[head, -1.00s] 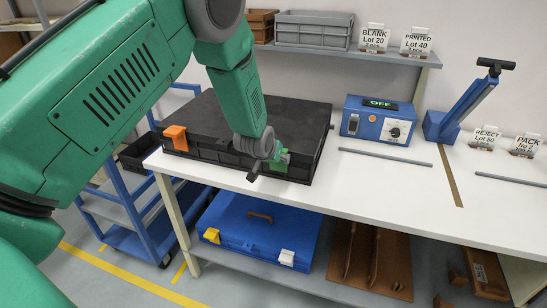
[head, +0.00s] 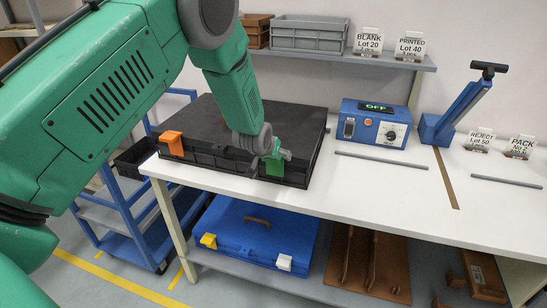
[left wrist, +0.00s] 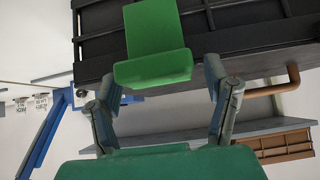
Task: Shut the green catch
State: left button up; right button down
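A black case (head: 222,118) lies closed on the white table. An orange catch (head: 172,142) is at its left front. The green catch (head: 274,168) is at its right front, partly hidden by my left gripper (head: 268,160). In the left wrist view the green catch (left wrist: 152,45) shows as a plate against the dark case side with a lip at its near end. My left gripper (left wrist: 165,90) is open, with one finger on each side of the lip in the picture. I cannot tell whether it touches the catch. My right gripper is not in view.
A blue control box (head: 374,125) reading OFF and a blue lever press (head: 455,110) stand right of the case. A blue case (head: 258,240) with yellow and white catches lies on the lower shelf.

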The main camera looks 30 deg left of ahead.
pick_arm(q)
jog(key=shift+s+f, duration=0.15)
jog(key=shift+f, duration=0.1)
jog(key=v, duration=1.2)
jog(key=shift+f, duration=0.1)
